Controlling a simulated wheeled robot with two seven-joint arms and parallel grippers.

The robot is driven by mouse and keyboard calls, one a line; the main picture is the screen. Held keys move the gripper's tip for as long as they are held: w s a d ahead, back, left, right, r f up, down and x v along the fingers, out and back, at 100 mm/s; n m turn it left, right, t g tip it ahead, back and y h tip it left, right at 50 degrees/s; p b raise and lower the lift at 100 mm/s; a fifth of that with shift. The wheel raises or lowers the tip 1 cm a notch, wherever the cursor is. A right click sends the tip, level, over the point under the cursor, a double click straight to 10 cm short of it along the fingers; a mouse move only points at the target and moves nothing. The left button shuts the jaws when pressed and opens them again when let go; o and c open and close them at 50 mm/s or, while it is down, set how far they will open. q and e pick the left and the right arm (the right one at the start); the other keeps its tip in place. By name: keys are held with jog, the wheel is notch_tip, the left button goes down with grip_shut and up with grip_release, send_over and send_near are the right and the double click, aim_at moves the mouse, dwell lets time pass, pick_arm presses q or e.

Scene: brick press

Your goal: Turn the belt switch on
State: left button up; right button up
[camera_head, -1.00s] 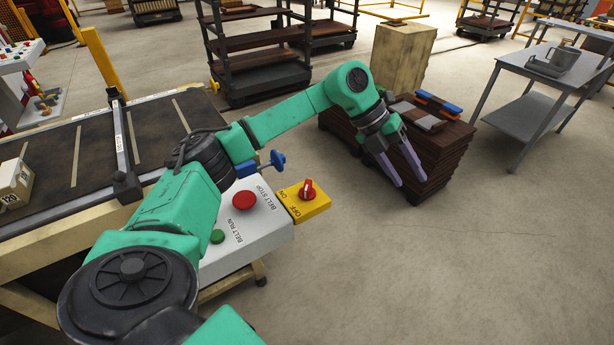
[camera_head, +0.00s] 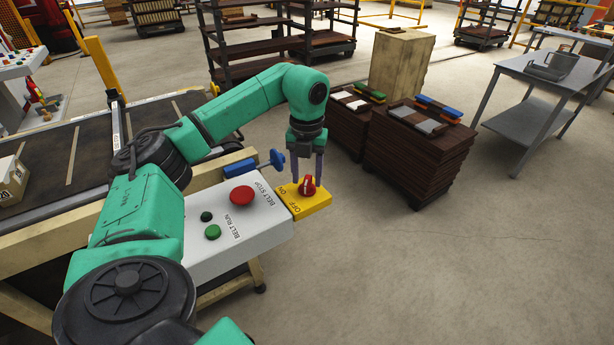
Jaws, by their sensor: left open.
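The belt switch is a red rotary knob (camera_head: 308,186) on a yellow plate (camera_head: 314,207) marked ON and OFF, at the right end of the white control box (camera_head: 255,236). A white mark shows on the knob; which label it points to is hard to tell. My left gripper (camera_head: 306,178) points down right at the knob from behind. Its jaws are open, with one finger on each side of the knob in the picture; contact cannot be told. My right gripper is not in view.
The box carries a red BELT STOP button (camera_head: 241,195) and a green BELT RUN button (camera_head: 213,232). A blue valve-like handle (camera_head: 277,159) stands close left of my gripper. Stacked brown boards (camera_head: 420,160) stand behind right. The floor at right is clear.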

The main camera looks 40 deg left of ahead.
pick_arm(q)
jog(key=shift+w+f, duration=0.15)
jog(key=shift+f, duration=0.1)
grip_shut()
